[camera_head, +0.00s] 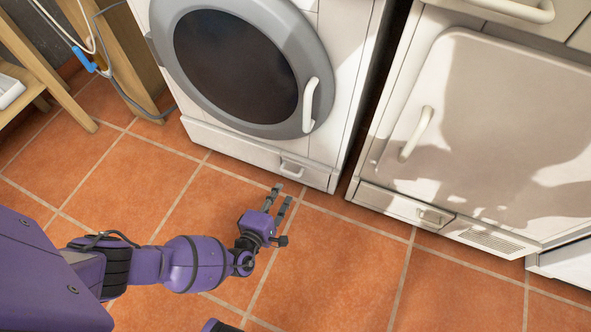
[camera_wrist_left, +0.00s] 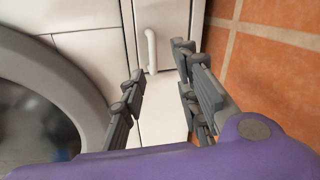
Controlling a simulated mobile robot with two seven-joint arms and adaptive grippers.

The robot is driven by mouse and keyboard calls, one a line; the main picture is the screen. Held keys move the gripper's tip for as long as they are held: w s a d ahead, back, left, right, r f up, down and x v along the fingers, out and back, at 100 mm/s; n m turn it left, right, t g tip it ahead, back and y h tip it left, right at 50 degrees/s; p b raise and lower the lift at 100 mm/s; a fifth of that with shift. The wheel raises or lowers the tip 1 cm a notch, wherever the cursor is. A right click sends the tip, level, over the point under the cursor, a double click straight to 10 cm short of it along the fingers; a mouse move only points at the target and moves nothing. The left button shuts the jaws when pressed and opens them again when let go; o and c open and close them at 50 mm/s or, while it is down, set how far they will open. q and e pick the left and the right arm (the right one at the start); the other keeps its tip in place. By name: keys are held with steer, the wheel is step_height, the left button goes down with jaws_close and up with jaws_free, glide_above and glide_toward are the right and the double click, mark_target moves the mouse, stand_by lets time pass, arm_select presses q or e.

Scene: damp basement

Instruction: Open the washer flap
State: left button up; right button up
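The washer (camera_head: 335,60) stands at the top of the head view with its round grey-rimmed door (camera_head: 235,65) shut. A low white flap panel (camera_head: 230,141) runs along its base, shut, with a small white handle (camera_head: 291,170). The handle also shows in the left wrist view (camera_wrist_left: 151,50), beyond and between the fingers. My left gripper (camera_head: 279,199) is open and empty, in front of and apart from the flap handle; its fingers also show in the left wrist view (camera_wrist_left: 158,88). My right gripper is not in view.
A white cabinet-like appliance (camera_head: 500,130) with its own handle (camera_head: 416,133) stands to the right, past a narrow dark gap. A wooden shelf (camera_head: 40,75) with hanging cables is at the upper left. The orange tiled floor (camera_head: 330,270) in front is clear.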

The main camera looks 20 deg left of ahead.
arm_select(q)
steer(key=w+m+b, duration=0.2)
steer(key=w+b, duration=0.2)
steer(key=w, duration=0.3)
steer(key=shift+w+d+f, duration=0.2)
steer(key=shift+w+f, duration=0.15)
steer(key=shift+f, duration=0.05)
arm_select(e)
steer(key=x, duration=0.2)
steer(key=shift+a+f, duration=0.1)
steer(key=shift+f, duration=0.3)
arm_select(q)
jaws_close()
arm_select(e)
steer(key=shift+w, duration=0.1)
